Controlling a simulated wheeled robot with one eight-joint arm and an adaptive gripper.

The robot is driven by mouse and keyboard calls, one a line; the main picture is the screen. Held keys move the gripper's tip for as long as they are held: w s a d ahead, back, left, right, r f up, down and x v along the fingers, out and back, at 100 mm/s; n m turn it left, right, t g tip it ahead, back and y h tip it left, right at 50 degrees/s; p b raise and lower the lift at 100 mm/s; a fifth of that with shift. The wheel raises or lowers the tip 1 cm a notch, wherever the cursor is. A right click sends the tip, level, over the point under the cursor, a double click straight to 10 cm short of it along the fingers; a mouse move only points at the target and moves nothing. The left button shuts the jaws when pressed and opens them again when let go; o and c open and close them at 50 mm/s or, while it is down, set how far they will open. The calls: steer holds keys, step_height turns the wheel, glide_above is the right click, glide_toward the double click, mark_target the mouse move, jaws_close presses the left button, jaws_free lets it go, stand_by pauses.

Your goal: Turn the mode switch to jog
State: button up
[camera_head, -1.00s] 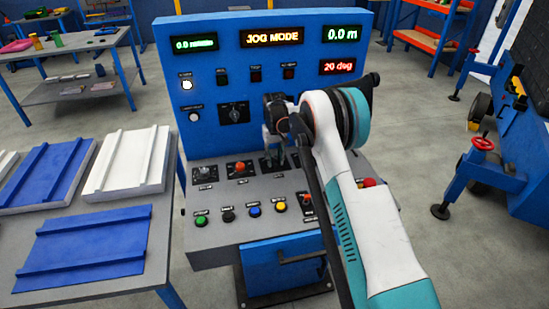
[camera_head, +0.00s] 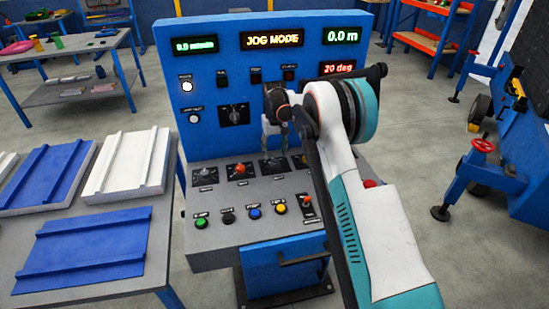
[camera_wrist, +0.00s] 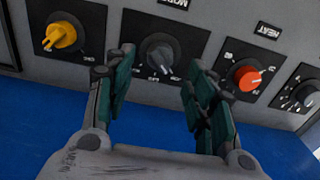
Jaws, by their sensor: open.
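The mode switch (camera_wrist: 160,54) is a dark grey knob on a black plate with a MODE label, in the wrist view's upper middle. In the head view it sits on the console desk (camera_head: 273,165), third from the left in the knob row. My gripper (camera_wrist: 158,75) is open and empty, one finger to each side of the knob in the picture and apart from it. In the head view my gripper (camera_head: 274,143) hangs just above the switch. The top middle display (camera_head: 271,39) reads JOG MODE.
A red HEAT knob (camera_wrist: 247,75) and a yellow knob (camera_wrist: 61,35) flank the switch closely. Several coloured push buttons (camera_head: 254,210) line the desk front. A side table (camera_head: 80,285) with blue and white panels stands at left.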

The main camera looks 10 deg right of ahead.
step_height(320, 180, up, 7)
steer(key=shift+r, duration=0.15)
stand_by(0.4)
steer(key=s+r+t, duration=0.3)
steer(key=s+r, duration=1.7)
steer(key=s+f+t, duration=0.2)
steer(key=s, duration=1.1)
steer(key=s+f+t, duration=0.2)
steer(key=s, duration=1.2)
steer(key=shift+s+f, duration=0.2)
steer(key=shift+f, duration=0.15)
